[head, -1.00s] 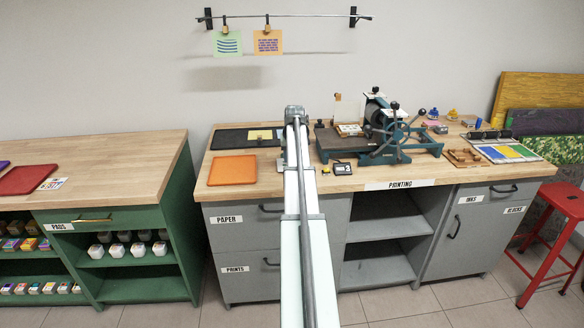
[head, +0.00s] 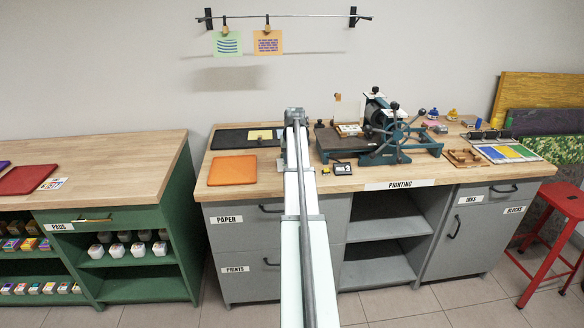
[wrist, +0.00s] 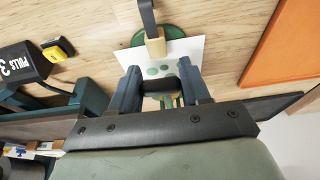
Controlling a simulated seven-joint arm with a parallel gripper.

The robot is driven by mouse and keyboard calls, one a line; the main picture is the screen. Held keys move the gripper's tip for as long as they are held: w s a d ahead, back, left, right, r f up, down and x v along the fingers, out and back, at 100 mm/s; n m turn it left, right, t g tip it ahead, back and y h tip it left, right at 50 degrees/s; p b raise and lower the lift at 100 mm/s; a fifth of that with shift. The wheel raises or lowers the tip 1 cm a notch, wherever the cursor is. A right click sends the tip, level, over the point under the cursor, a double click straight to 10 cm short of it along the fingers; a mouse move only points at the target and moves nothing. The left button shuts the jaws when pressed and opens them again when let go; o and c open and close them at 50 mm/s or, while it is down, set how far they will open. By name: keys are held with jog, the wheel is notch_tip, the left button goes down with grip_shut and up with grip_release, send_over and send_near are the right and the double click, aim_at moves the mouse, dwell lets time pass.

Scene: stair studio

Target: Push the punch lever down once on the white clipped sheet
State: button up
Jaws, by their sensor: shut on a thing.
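In the wrist view, a white sheet (wrist: 186,50) with green dots lies over a round green base (wrist: 172,32). A tan block (wrist: 156,47) on a dark strip (wrist: 148,16) reaches over the sheet's edge. I cannot tell for sure whether this strip is the punch lever. My gripper (wrist: 160,78) is over the near part of the sheet, its two blue-grey fingers shut on a dark piece (wrist: 158,86) between them. In the head view my arm covers the gripper, the sheet and the punch.
An orange mat (head: 232,171) lies left of my arm. A pull counter (head: 342,168) and the blue-green press (head: 385,135) stand to its right. Bare wood lies between the orange mat and the sheet.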

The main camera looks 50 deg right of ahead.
jog(key=shift+r, duration=0.55)
jog(key=o, duration=1.3)
jog(key=shift+s+a+r, duration=0.85)
jog(key=shift+r, duration=0.45)
jog(key=shift+s+a+r, duration=0.9)
jog(key=shift+r, duration=0.4)
jog(key=shift+s+a+r, duration=0.85)
jog(key=shift+r, duration=0.45)
